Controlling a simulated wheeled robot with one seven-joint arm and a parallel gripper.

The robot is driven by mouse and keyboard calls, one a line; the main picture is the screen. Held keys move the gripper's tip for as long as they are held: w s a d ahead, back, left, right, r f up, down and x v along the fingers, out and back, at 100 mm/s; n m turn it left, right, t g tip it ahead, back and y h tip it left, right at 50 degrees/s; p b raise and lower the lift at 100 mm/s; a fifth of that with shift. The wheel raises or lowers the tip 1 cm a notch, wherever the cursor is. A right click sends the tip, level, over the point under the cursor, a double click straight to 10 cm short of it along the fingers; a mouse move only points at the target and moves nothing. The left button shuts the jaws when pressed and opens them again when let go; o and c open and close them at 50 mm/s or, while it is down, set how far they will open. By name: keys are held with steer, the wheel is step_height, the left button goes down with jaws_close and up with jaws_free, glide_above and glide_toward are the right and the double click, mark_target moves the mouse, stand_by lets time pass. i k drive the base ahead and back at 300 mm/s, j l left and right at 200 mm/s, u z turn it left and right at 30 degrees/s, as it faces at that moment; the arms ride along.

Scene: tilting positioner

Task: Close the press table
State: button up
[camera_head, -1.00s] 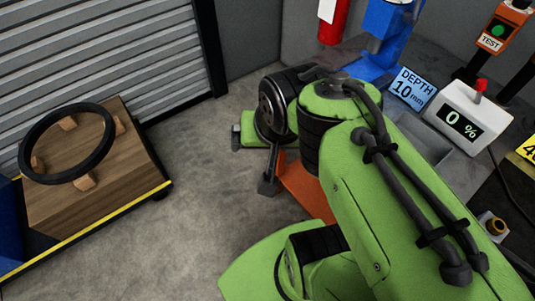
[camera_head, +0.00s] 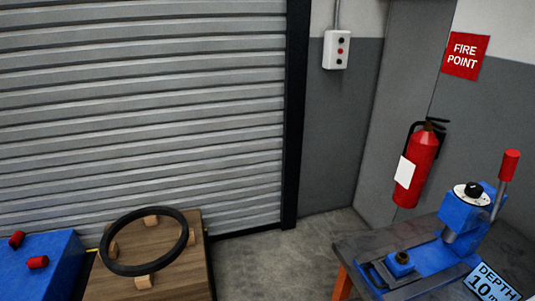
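A blue press (camera_head: 462,222) stands on the dark bench at the lower right of the head view. It has a red-handled lever and a round dial on top. Its low table (camera_head: 383,276) reaches out to the front left of the press column, with a small bar at its near left end. The lower edge of the table is cut off by the frame. My gripper and arm are out of view.
The grey bench (camera_head: 370,242) has an orange leg. A "DEPTH 10" sign (camera_head: 490,284) is in front of the press. A fire extinguisher (camera_head: 416,168) hangs on the wall behind. A black ring (camera_head: 147,243) rests on wooden blocks at left. Floor between is clear.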

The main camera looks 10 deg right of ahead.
mark_target(390, 282)
steer(key=i+j+u, duration=0.2)
steer(key=u, duration=0.25)
steer(key=i+j+u, duration=0.1)
steer(key=u, duration=0.4)
steer(key=i, duration=0.1)
